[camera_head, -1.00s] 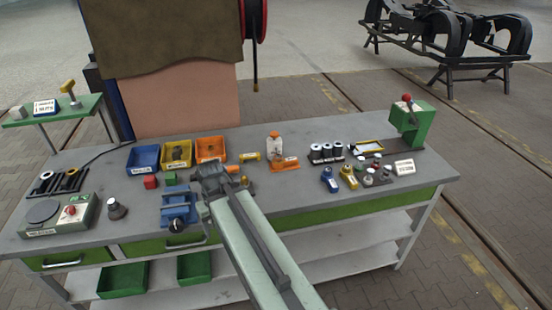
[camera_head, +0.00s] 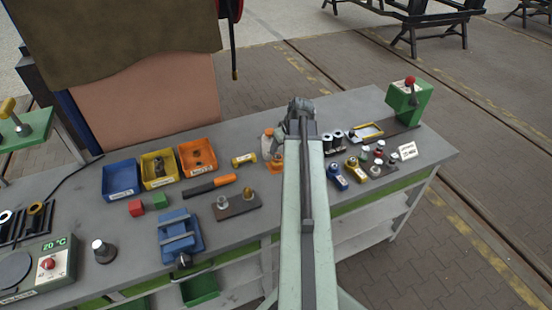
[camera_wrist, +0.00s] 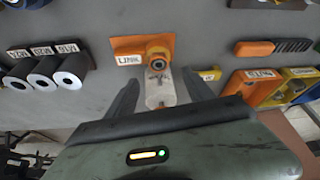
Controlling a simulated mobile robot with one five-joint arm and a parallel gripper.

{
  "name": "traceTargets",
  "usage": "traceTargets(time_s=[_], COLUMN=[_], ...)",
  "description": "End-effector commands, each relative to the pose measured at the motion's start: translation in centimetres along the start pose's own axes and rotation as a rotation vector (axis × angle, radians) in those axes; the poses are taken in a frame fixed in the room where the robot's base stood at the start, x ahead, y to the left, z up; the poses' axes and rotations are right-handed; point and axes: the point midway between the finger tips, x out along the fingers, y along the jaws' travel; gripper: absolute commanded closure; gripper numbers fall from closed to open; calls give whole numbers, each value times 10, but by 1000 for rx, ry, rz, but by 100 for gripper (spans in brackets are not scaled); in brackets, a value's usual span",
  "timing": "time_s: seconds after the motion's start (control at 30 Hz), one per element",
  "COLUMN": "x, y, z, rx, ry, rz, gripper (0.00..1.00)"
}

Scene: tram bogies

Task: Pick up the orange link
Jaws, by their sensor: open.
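In the wrist view, an orange plate with a white LINK label (camera_wrist: 128,60) lies on the grey bench. An orange ring-shaped piece (camera_wrist: 158,54), which looks like the orange link, is at the plate's right side. A pale, whitish body (camera_wrist: 160,93) extends below it, between my fingers; I cannot tell how they are joined. My gripper (camera_wrist: 160,88) is open, one finger on each side of the pale body, with gaps. In the head view, my gripper (camera_head: 300,106) is over the bench's back part, partly hiding the orange plate (camera_head: 277,164).
An orange-handled tool (camera_wrist: 272,47) and orange and yellow bins (camera_wrist: 254,86) are on the right. In the head view, a blue vise (camera_head: 180,236) and small colored fittings (camera_head: 354,168) flank my arm.

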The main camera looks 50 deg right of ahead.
Motion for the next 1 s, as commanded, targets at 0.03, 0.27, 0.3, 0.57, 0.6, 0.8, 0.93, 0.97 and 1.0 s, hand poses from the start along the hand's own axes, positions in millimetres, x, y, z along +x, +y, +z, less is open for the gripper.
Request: traceTargets(time_s=[0.03, 0.27, 0.3, 0.57, 0.6, 0.8, 0.93, 0.97, 1.0], x=[7, 29, 28, 60, 67, 82, 79, 79, 79], y=[-1, -5, -5, -2, -1, -2, -2, -2, -2], z=[0, -2, -2, 4, 5, 3, 2, 2, 2], rx=[-2, -7, -7, -9, -9, -9, -9, -9, -9], ry=[0, -1, -1, -1, -1, -1, -1, -1, -1], rz=[-1, -4, -4, -5, -5, -5, -5, -5, -5], gripper=[39, 39, 39, 39, 39, 39, 39, 42, 53])
